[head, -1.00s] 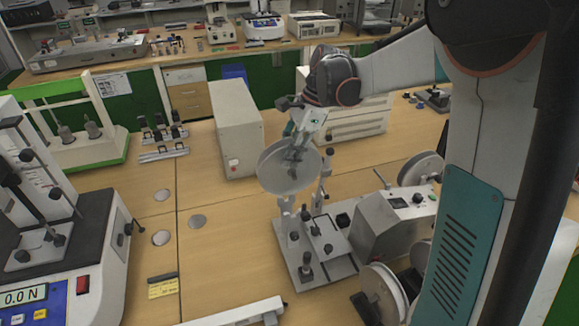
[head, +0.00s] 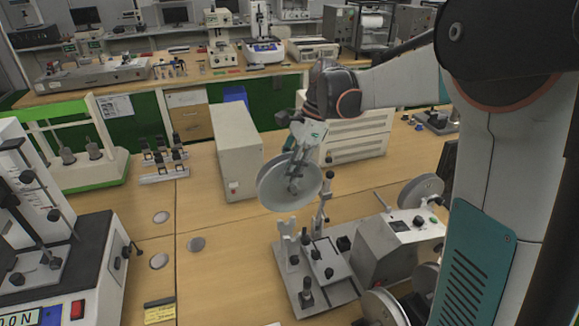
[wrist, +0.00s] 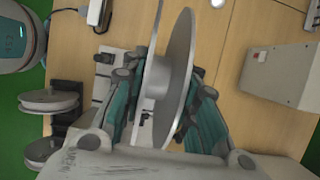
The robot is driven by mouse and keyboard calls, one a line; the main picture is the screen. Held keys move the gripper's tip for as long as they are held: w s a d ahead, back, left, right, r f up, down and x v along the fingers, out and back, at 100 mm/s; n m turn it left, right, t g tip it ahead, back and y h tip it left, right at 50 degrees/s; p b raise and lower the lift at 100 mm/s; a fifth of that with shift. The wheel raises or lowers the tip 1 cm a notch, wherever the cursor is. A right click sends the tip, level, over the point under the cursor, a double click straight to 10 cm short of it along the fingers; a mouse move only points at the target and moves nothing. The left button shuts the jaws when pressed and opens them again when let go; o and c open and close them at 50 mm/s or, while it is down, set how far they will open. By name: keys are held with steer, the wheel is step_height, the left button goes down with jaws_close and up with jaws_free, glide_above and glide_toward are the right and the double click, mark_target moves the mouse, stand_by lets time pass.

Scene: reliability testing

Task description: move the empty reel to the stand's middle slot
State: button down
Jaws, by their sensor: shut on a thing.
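My gripper (head: 297,172) is shut on a grey, disc-shaped reel (head: 273,187), held tilted in the air above the bench. In the wrist view the reel (wrist: 172,75) stands nearly edge-on between my two teal-and-grey fingers (wrist: 163,98), which close on its hub. Other grey reels show at the right of the head view, one behind the control box (head: 421,190) and one low beside my arm (head: 384,307). In the wrist view, two reels (wrist: 52,101) sit by a dark holder (wrist: 68,124), likely part of the stand. Its slots are not clear, and my arm hides much of that area.
A grey-plated fixture with upright posts (head: 325,290) stands below the held reel, beside a beige control box (head: 385,250). A beige cabinet (head: 236,150) is behind. A force tester (head: 75,265) stands at left. The bench front centre (head: 225,280) is clear.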

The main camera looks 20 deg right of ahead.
mark_target(289, 207)
steer(key=shift+f+b, duration=4.45)
steer(key=shift+f, duration=2.7)
steer(key=shift+r, duration=0.15)
